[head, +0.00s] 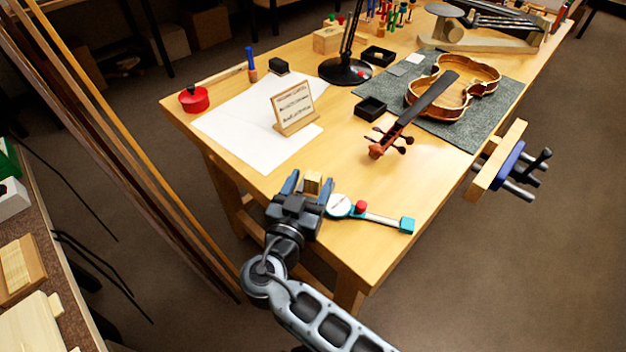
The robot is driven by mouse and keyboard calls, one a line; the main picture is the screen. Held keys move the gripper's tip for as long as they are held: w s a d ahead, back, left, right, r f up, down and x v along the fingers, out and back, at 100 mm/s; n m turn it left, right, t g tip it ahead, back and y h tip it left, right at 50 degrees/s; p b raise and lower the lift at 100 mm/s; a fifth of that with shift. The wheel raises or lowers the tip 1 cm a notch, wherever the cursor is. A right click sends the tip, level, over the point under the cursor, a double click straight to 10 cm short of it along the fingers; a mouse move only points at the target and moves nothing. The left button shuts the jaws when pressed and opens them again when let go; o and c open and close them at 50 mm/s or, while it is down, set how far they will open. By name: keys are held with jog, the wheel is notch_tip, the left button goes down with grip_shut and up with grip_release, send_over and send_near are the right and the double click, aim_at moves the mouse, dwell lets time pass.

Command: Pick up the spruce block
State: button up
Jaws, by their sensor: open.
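A small light wooden block (313,182), which looks like the spruce block, sits near the front edge of the workbench (353,263). My gripper (307,186) is at the bench's front edge, with its two blue-grey fingers spread. The block shows between or just beyond the fingertips. I cannot tell whether the fingers touch it. The lower part of the block is hidden by my gripper.
A dial gauge tool (370,214) lies close to the right of my gripper. Behind stand a framed card (294,107) on white paper (235,125), a violin neck (415,110) and a violin body (470,85) on a grey mat (478,131). A vise (510,165) juts out right.

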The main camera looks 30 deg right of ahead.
jog(key=shift+c, duration=0.5)
grip_shut()
